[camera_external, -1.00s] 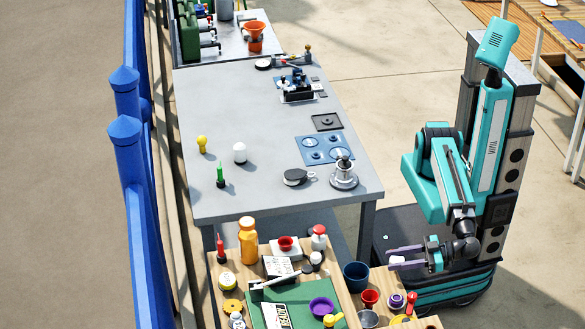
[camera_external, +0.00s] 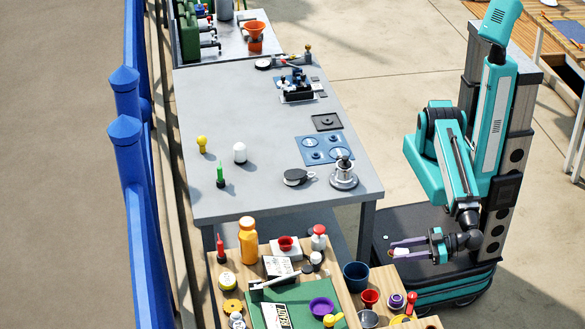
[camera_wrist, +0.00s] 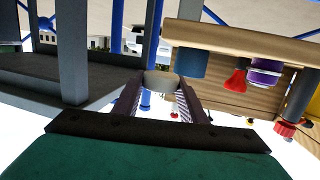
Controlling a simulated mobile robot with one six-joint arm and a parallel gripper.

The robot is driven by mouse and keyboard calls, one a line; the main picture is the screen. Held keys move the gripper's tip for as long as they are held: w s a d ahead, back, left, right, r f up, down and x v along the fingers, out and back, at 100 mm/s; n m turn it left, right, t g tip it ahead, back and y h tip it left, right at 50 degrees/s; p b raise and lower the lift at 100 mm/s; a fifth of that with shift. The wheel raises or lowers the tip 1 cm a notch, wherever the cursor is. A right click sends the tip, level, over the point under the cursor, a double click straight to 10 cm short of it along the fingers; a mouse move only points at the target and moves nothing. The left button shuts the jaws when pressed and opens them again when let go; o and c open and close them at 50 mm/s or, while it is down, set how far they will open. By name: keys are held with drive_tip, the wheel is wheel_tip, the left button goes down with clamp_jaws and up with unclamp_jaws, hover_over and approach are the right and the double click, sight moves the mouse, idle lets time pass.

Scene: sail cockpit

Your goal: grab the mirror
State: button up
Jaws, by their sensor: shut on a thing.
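My gripper (camera_external: 416,246) is at the lower right in the outside view, in front of my body and clear of the tables. It is shut on a small pale thing (camera_external: 402,252), with a bit of red showing at its left end. In the wrist view the pale thing (camera_wrist: 160,82) shows as a rounded end between the finger tips of my gripper (camera_wrist: 162,92). Its shape is too small and partly hidden to tell whether it is the mirror. A round black-and-white thing with a ring (camera_external: 296,177) lies on the grey table; I cannot tell what it is.
The grey table (camera_external: 240,110) stands left of me, with a metal winch-like part (camera_external: 344,174) near its right corner. A cluttered wooden bench (camera_external: 340,272) is in front, with a blue cup (camera_external: 356,276) near my gripper. Open floor lies behind the table's right side.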

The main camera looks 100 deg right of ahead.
drive_tip(key=shift+s+d+r+p, duration=0.15)
drive_tip(key=shift+s+d+p, duration=0.3)
drive_tip(key=shift+p, duration=1.95)
drive_tip(key=shift+s+d+r+p, duration=0.2)
drive_tip(key=shift+d+p, duration=0.3)
drive_tip(key=shift+p, duration=1.85)
drive_tip(key=shift+s+d+f+p, duration=0.1)
drive_tip(key=shift+s+d+p, duration=0.65)
drive_tip(key=shift+d, duration=0.3)
drive_tip(key=shift+s, duration=0.1)
